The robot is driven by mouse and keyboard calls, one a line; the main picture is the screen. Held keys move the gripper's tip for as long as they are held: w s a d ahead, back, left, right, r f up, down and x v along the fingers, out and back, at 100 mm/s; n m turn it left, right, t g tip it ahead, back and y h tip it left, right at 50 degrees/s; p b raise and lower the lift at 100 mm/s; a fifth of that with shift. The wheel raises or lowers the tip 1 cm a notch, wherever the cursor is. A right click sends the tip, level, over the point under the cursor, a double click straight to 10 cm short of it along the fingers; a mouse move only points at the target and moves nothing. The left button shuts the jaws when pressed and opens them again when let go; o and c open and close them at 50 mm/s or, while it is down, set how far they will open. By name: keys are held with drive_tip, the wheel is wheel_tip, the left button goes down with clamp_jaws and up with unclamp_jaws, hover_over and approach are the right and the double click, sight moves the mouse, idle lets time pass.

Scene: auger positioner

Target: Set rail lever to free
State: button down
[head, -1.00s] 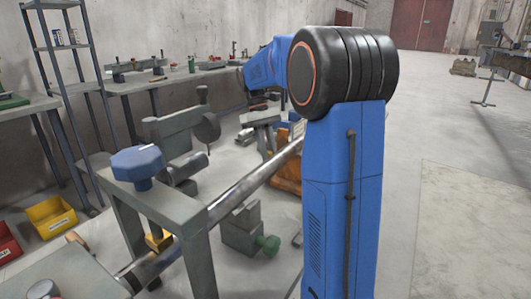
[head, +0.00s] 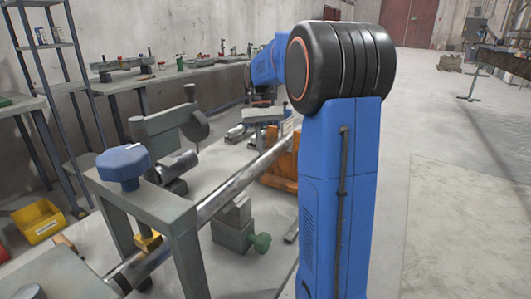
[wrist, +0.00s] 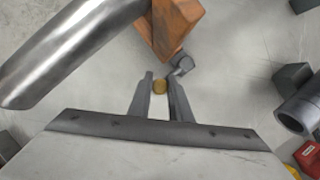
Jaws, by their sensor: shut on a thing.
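In the wrist view my gripper (wrist: 160,85) is shut on a small yellow-brown knob (wrist: 160,87), held between its two grey fingers. A short grey lever-like part (wrist: 181,67) shows just beyond the right fingertip, below an orange block (wrist: 172,25). I cannot tell whether the knob and this grey part are one piece, or which is the rail lever. In the head view the orange block (head: 284,165) sits under the long round steel bar, partly behind my blue arm. My gripper cannot be made out there.
The steel bar (head: 235,185) runs diagonally past a grey frame with a blue knob (head: 123,163). A grey block with a green knob (head: 235,230) stands beside the bar. A yellow bin (head: 38,221) lies at left. Open floor (head: 460,190) extends to the right.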

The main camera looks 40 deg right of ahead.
drive_tip(key=c, duration=1.6)
unclamp_jaws()
drive_tip(key=shift+r, duration=0.15)
drive_tip(key=v, duration=1.1)
drive_tip(key=shift+w+r, duration=0.15)
drive_tip(key=shift+r, duration=0.25)
drive_tip(key=x, duration=1.2)
drive_tip(key=shift+d+f, duration=0.1)
